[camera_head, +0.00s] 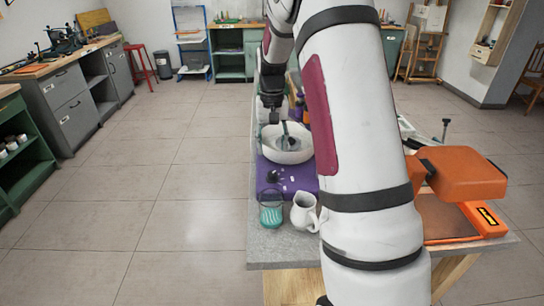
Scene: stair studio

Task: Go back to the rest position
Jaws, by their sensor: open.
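My gripper (273,118) is the dark end of my arm, seen small and partly in shadow, just above the back left rim of a white bowl (286,157). It is open, and I see nothing held in it. A dark tool with a greyish end (285,138) stands in or over the bowl. I cannot tell whether my gripper touches the bowl or the tool. My white arm with its red panel crosses the middle of the view and hides part of the worktable.
The bowl sits on a purple mat (268,171) on a grey worktable (264,243). A teal-patterned glass (271,210) and a white pitcher (305,212) stand at the front. An orange machine (462,175) is at the right. The tiled floor (165,190) to the left is clear.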

